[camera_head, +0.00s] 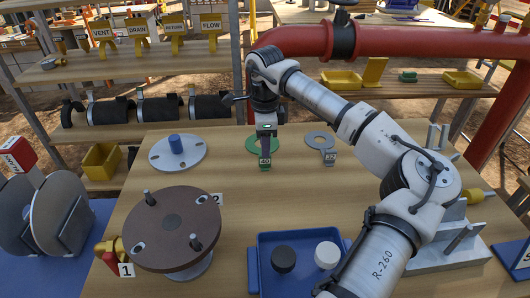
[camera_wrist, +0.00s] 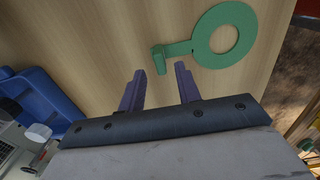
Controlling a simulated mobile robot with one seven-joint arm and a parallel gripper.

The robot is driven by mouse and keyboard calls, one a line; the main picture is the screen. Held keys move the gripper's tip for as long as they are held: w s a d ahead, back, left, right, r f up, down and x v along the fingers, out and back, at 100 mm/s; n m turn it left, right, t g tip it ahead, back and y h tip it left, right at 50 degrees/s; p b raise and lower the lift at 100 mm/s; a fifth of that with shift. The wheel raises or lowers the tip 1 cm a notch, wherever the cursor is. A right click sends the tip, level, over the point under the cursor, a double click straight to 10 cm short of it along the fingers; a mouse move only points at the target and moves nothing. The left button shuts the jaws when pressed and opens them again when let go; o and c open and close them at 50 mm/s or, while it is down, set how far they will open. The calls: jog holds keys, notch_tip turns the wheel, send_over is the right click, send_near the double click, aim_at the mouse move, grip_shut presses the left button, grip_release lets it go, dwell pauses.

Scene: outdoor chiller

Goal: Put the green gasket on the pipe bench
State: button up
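The green gasket (camera_head: 252,145) lies flat on the wooden table (camera_head: 330,190), partly hidden behind my gripper (camera_head: 266,150) in the head view. In the wrist view the gasket (camera_wrist: 202,40) is a flat ring with a narrow arm ending in a raised tab (camera_wrist: 160,58). My gripper (camera_wrist: 159,80) is open and empty there, with its two purple fingers apart and the tab just beyond the fingertips. A "40" tag (camera_head: 265,162) shows at the tab. Behind the table, a bench (camera_head: 160,131) carries black pipe pieces; I cannot tell whether it is the pipe bench.
A grey gasket (camera_head: 320,141) tagged "32" lies right of the green one. A grey flange disc (camera_head: 163,158) with a blue post stands left. A round brown cover (camera_head: 150,220) and a blue tray (camera_head: 258,245) with two round pieces are nearer. A red pipe (camera_head: 430,40) crosses behind.

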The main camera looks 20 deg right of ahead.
notch_tip(320, 180, up, 9)
jog(key=shift+f+b, duration=0.2)
jog(key=shift+b, duration=0.2)
